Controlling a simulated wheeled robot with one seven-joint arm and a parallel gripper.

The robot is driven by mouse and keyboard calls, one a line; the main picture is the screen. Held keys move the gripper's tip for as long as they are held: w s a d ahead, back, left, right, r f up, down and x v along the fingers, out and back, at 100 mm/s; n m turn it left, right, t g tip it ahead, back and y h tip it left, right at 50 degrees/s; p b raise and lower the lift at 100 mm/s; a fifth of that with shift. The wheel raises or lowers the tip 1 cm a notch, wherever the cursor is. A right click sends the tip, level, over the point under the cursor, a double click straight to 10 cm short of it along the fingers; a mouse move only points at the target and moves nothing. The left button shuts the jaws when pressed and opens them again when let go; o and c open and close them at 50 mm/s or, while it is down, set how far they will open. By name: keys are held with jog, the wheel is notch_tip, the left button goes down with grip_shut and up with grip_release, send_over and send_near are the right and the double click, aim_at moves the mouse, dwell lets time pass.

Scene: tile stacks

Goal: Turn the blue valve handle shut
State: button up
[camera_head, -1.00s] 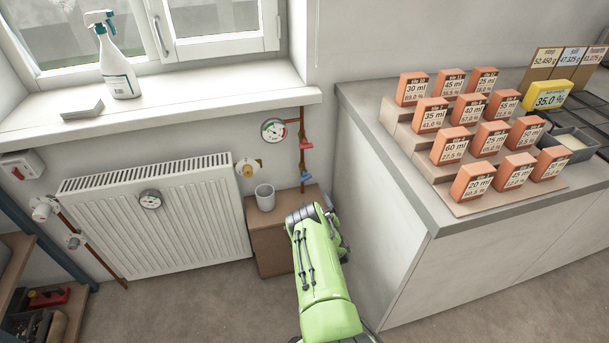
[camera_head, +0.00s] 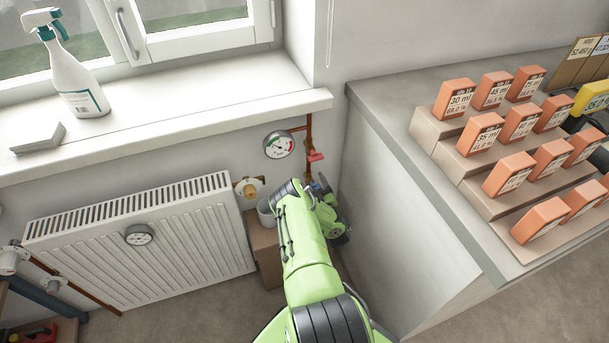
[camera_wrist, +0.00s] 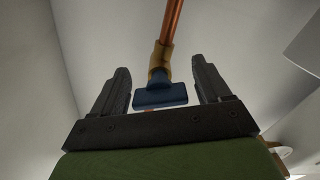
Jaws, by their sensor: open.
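The blue valve handle (camera_wrist: 160,94) shows in the wrist view, below a brass fitting (camera_wrist: 160,60) on a copper pipe (camera_wrist: 172,20). My gripper (camera_wrist: 162,85) is open, with one dark finger on each side of the handle and a gap between each finger and the handle. I cannot tell from this view how deep the handle sits between the fingers. In the head view a small bit of the blue handle (camera_head: 323,180) shows beside my green arm, which hides most of it and my gripper.
A red handle (camera_head: 316,156) sits higher on the same pipe, next to a gauge (camera_head: 279,145). A radiator (camera_head: 145,240) is at the left. A counter (camera_head: 420,190) with orange boxes is close at the right.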

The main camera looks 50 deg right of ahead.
jog(key=c, duration=1)
jog(key=m+p, duration=0.2)
jog(key=m, duration=0.1)
jog(key=shift+r, duration=0.15)
jog(key=shift+c, duration=0.2)
jog(key=shift+m+p, duration=0.3)
jog(key=shift+m, duration=0.6)
jog(key=o, duration=1)
jog(key=shift+o, duration=0.2)
jog(key=shift+f, duration=0.2)
